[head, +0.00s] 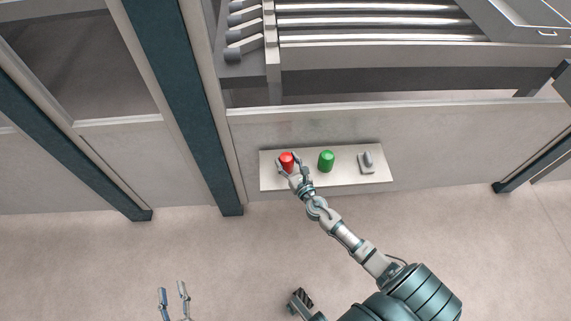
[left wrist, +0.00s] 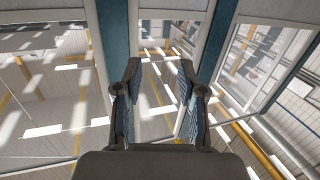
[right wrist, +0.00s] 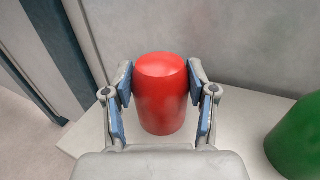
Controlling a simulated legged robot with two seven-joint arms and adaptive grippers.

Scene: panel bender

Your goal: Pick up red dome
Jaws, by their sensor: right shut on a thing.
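The red dome (head: 287,161) is at the left end of a pale panel on the machine front. In the right wrist view the red dome (right wrist: 161,92) stands between the two blue-padded fingers. My right gripper (head: 289,164) is shut on it, and it also shows in the right wrist view (right wrist: 163,88). I cannot tell whether the dome's base touches the panel. My left gripper (head: 173,292) is open and empty, low in the head view and away from the panel. It also shows open in the left wrist view (left wrist: 158,75).
A green dome (head: 326,161) sits right of the red one on the pale panel (head: 345,180), also in the right wrist view (right wrist: 297,140). A grey switch (head: 367,162) is at the panel's right. A dark blue post (head: 185,90) stands left. The floor in front is clear.

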